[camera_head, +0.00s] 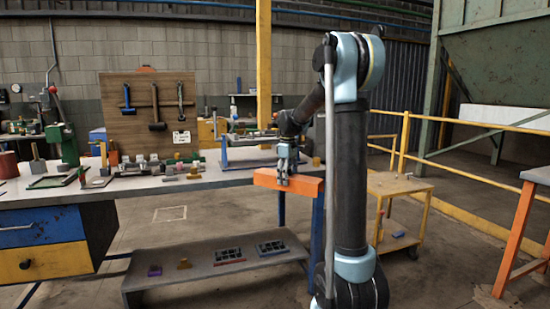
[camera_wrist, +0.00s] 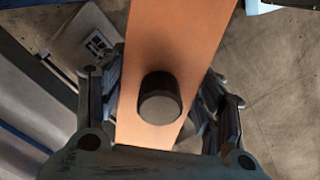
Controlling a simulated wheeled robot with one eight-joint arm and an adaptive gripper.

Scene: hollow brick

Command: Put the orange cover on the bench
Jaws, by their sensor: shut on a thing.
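The orange cover (camera_head: 304,187) is a long flat piece at the right front end of the grey-topped bench (camera_head: 222,177). My gripper (camera_head: 283,180) comes down on it from above and is shut on it. In the wrist view, the orange cover (camera_wrist: 178,40) runs between the two fingers of my gripper (camera_wrist: 160,92), one on each side. A dark round knob (camera_wrist: 160,100) stands on its face between the fingers. The cover overlaps the bench's edge in the picture; I cannot tell whether it touches the top.
Small tools and blocks (camera_head: 165,166) crowd the bench's middle, before a wooden tool board (camera_head: 149,108). A low grey shelf (camera_head: 215,271) with several small items stands below. A yellow cart (camera_head: 402,187) is at the right, with an orange-legged table (camera_head: 518,230) farther right.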

